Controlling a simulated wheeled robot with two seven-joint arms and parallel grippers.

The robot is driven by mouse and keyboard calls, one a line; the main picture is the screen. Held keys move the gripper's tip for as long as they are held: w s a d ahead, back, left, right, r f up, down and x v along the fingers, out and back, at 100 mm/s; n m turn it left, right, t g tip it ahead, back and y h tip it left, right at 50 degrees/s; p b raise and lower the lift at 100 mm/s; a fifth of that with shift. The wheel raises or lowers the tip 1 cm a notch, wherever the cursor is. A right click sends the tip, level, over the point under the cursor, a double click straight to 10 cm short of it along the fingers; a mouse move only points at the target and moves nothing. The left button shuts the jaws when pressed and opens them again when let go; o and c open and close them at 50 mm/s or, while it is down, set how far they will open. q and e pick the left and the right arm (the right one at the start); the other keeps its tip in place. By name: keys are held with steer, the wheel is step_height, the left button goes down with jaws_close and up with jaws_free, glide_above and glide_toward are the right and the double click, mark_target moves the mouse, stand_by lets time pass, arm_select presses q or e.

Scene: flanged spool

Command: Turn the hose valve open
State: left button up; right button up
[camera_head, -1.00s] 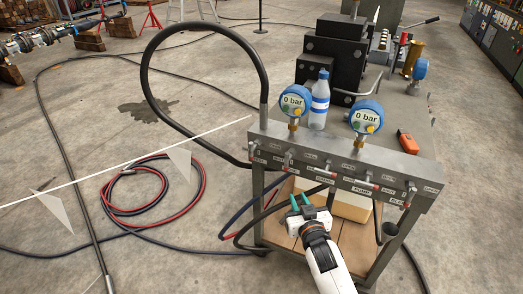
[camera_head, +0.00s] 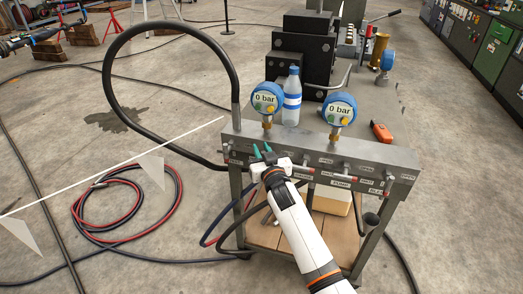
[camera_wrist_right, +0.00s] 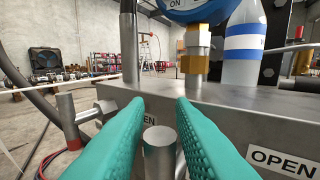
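A grey steel manifold (camera_head: 400,172) with several small valves runs along the front of the cart. Which valve is labelled for the hose I cannot read. My right gripper (camera_head: 263,150) is at the manifold's front, just right of the end valve. In the wrist view its teal fingers (camera_wrist_right: 159,125) stand apart on both sides of a round metal handle end (camera_wrist_right: 159,152); contact is not clear. My left gripper is out of view.
Two blue gauges (camera_head: 267,98) (camera_head: 340,109) reading 0 bar stand above the manifold. A water bottle (camera_head: 292,97) and an orange tool (camera_head: 381,132) are on the cart top. Coiled red and black hoses (camera_head: 125,212) lie on the floor at left.

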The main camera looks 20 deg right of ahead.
steer(key=shift+w, duration=0.25)
